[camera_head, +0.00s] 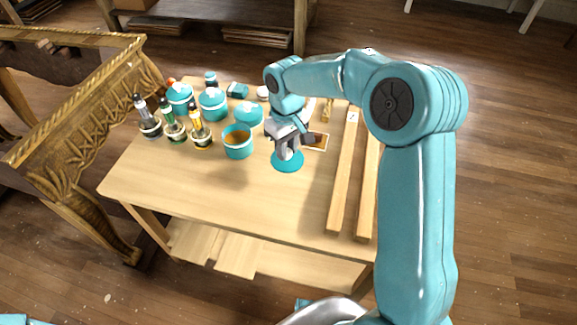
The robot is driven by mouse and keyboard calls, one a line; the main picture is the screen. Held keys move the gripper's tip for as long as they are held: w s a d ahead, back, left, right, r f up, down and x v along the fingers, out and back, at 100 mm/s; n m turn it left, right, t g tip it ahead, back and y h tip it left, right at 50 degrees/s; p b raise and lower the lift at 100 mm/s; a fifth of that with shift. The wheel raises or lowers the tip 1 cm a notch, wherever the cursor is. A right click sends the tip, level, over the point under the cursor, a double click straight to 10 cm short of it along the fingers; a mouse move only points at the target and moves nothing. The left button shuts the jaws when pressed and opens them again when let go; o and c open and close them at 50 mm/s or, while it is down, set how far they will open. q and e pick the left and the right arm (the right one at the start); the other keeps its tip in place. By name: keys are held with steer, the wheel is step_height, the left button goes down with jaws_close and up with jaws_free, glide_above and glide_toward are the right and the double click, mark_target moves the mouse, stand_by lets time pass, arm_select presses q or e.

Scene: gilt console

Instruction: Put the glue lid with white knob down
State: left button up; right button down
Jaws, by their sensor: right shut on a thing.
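The glue lid (287,163) is a teal disc with a white knob, low over the light wooden table (237,198) or touching it; I cannot tell which. My right gripper (285,146) is above it, shut on its knob, and hides most of the knob. An open teal pot (238,144) with brown glue inside stands just left of the lid. My left gripper is not in view; only a bit of teal shows at the bottom left corner.
Lidded teal pots (212,105) and several brushes in small jars (199,137) stand at the back left. Two long wooden strips (343,178) lie on the right. A small framed card (316,141) lies behind the lid. The front of the tabletop is clear. A gilt carved console (75,120) stands at the left.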

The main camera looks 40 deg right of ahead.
step_height(320, 180, down, 7)
steer(key=shift+d+r+b, duration=0.1)
steer(key=shift+r+b, duration=0.05)
steer(key=shift+b, duration=0.35)
steer(key=shift+s, duration=0.1)
steer(key=c, duration=0.9)
jaws_free()
